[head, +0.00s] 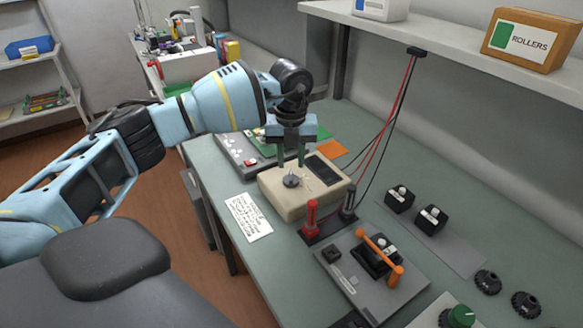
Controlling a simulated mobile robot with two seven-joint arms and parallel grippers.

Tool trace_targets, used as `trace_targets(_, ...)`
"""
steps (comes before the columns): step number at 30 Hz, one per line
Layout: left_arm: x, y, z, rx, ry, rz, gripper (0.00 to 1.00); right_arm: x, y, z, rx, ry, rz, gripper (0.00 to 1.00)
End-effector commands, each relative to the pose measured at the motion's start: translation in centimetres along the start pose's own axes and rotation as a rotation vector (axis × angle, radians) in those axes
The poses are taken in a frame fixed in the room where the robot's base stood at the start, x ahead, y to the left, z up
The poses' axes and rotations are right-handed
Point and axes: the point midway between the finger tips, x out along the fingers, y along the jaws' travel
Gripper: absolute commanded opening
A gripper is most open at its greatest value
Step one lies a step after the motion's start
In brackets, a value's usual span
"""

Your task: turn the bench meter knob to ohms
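The bench meter (285,206) is a beige box on the grey-green bench, with a dark display (323,168) on its top face. Its small dark, silvery knob (291,181) sits at the left of that face. Markings beside the knob are too small to read, so its setting cannot be told. My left gripper (291,164) points down just above and behind the knob in the picture. Its two dark fingers are apart with an empty gap between them. I cannot tell whether the tips touch the meter. My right gripper is out of view.
Red and black terminal posts (311,214) stand just in front of the meter, with leads hanging behind. A grey fixture with an orange handle (378,257) lies nearer. A printed note (248,217) lies left of the meter. A shelf with a ROLLERS box (530,40) overhangs the back.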

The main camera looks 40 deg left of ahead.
Motion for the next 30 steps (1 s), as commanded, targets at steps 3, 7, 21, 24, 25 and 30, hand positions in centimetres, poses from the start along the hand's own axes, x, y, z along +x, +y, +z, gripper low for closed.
trace_targets(3,1.7,0.1,0.0,0.000,0.002,0.002,0.31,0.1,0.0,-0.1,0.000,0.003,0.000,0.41)
trace_targets(7,2.8,0.0,0.0,0.000,0.001,0.000,0.31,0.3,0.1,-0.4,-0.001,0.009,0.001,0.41)
trace_targets(21,3.4,0.0,0.0,0.000,0.000,-0.001,0.19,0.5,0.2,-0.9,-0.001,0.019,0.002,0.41)
trace_targets(24,3.4,0.0,0.0,0.000,0.000,-0.001,0.06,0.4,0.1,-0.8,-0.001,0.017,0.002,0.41)
trace_targets(25,3.4,0.0,0.0,0.000,0.000,-0.001,0.02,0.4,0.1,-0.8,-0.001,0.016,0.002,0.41)
trace_targets(30,3.4,0.0,0.0,0.000,0.000,-0.001,0.00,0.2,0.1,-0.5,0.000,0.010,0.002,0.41)
